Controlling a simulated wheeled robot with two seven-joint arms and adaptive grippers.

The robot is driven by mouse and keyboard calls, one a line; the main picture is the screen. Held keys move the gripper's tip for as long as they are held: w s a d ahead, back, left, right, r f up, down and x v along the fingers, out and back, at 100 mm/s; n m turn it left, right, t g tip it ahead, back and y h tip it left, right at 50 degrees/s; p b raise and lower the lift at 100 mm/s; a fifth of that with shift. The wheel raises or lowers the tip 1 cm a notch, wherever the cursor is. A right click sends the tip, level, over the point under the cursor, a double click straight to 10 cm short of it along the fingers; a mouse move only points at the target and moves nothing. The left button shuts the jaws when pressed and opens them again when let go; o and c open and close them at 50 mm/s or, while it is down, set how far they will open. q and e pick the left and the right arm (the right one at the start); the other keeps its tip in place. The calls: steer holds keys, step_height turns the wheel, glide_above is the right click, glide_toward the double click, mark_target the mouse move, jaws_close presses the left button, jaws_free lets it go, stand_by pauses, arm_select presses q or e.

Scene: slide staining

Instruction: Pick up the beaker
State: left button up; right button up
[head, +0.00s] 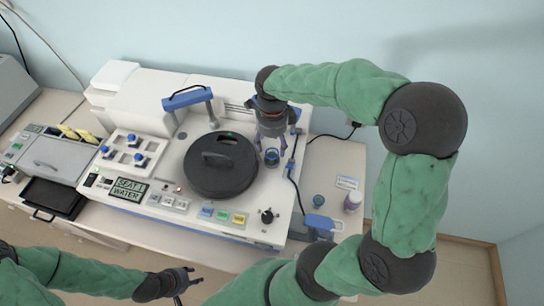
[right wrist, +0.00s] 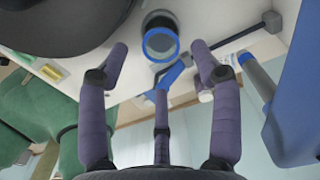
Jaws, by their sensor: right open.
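The beaker (head: 271,157), a small cup with a blue rim, stands on the white machine just right of the round black lid. In the right wrist view the beaker (right wrist: 160,42) appears ahead of the fingertips, roughly centred between them. My right gripper (head: 274,147) points down over it, open and empty; its purple fingers (right wrist: 159,52) are spread wide in the wrist view. Whether any finger touches the beaker cannot be told. My left gripper (head: 191,276) is at the lower edge of the head view, with its fingers apart and nothing visible between them.
The round black lid (head: 220,165) is close left of the beaker. A blue-handled lever (head: 188,99) stands behind it. A small blue container (head: 318,200), a purple-white bottle (head: 353,201) and a blue-topped stand (head: 322,223) are at the right. A black cable runs nearby.

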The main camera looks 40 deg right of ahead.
mark_target(272, 153)
steer(key=shift+w+f, duration=0.1)
steer(key=shift+f, duration=2.75)
steer(key=c, duration=1.1)
